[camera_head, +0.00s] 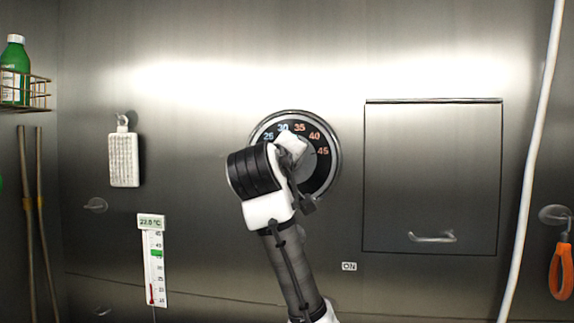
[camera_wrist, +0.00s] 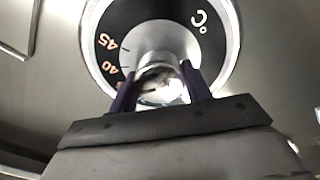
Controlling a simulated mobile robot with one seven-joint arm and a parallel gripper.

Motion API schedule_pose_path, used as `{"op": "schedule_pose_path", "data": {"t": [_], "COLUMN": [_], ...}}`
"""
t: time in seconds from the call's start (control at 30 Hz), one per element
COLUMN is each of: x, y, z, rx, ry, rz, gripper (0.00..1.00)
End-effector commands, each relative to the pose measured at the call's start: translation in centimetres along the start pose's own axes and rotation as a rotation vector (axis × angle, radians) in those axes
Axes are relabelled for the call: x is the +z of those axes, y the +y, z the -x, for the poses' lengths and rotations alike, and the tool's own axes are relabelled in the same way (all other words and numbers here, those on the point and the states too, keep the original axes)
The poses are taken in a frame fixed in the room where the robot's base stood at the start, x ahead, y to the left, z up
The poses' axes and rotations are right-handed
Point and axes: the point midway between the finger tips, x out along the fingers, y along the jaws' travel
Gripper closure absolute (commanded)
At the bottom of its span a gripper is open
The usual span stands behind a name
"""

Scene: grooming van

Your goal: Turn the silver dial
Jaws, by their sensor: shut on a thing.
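The silver dial (camera_wrist: 158,82) is on the metal wall, in the middle of a round black plate (camera_head: 328,168) numbered 25 to 45, with a °C mark in the wrist view. In the head view my arm covers most of the dial and part of the plate. My gripper (camera_wrist: 158,88) is at the dial, its two dark fingers on either side of the silver knob and shut on it. The fingertips are hidden in the head view. The dial's pointer cannot be made out.
A panel door with a handle (camera_head: 432,237) is right of the dial. A white hose (camera_head: 533,150) and orange-handled tool (camera_head: 561,270) are farther right. An ON label (camera_head: 349,267) is below.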

Motion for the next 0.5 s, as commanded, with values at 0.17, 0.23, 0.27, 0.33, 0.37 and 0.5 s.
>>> {"op": "schedule_pose_path", "data": {"t": [0.17,0.23,0.27,0.33,0.37,0.5], "x": [0.14,0.11,0.1,0.15,0.16,0.13], "y": [-0.26,-0.29,-0.3,-0.25,-0.24,-0.27], "z": [-0.04,-0.04,-0.04,-0.05,-0.05,-0.04], "rx": [-0.002,-0.002,-0.002,0.0,0.001,0.001], "ry": [-0.006,-0.007,-0.007,-0.009,-0.009,-0.01], "rz": [-0.132,-0.173,-0.189,-0.223,-0.235,-0.278], "gripper": [0.74,0.74,0.74,0.74,0.74,0.74]}}
